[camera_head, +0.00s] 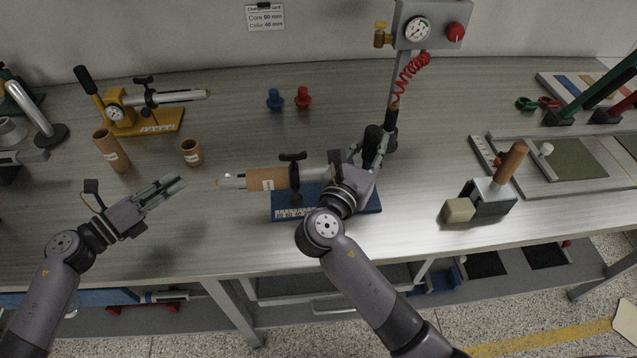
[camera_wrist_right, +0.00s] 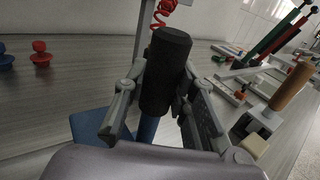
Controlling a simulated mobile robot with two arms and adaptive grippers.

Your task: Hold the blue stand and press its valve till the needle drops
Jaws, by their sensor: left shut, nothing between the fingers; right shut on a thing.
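The blue stand (camera_head: 372,207) stands at the front middle of the bench, carrying a horizontal shaft with a brown cardboard core (camera_head: 269,179) around it. Its black valve handle (camera_head: 292,157) sticks up above the core. My right gripper (camera_head: 366,158) is shut on the stand's upright black grip (camera_head: 373,138). In the right wrist view the black grip (camera_wrist_right: 166,72) sits between the two fingers above a blue stem (camera_wrist_right: 147,128). My right gripper and wrist hide the stand's right part; I see no gauge on it. My left gripper (camera_head: 180,183) is shut and empty, left of the shaft's tip.
A yellow stand (camera_head: 165,122) stands back left, with two loose cores (camera_head: 112,152) (camera_head: 191,153) near it. A grey gauge box (camera_head: 432,24) on a post has a red coiled hose. A wooden-handled block (camera_head: 492,195) sits right. Bench between my left gripper and the stand is clear.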

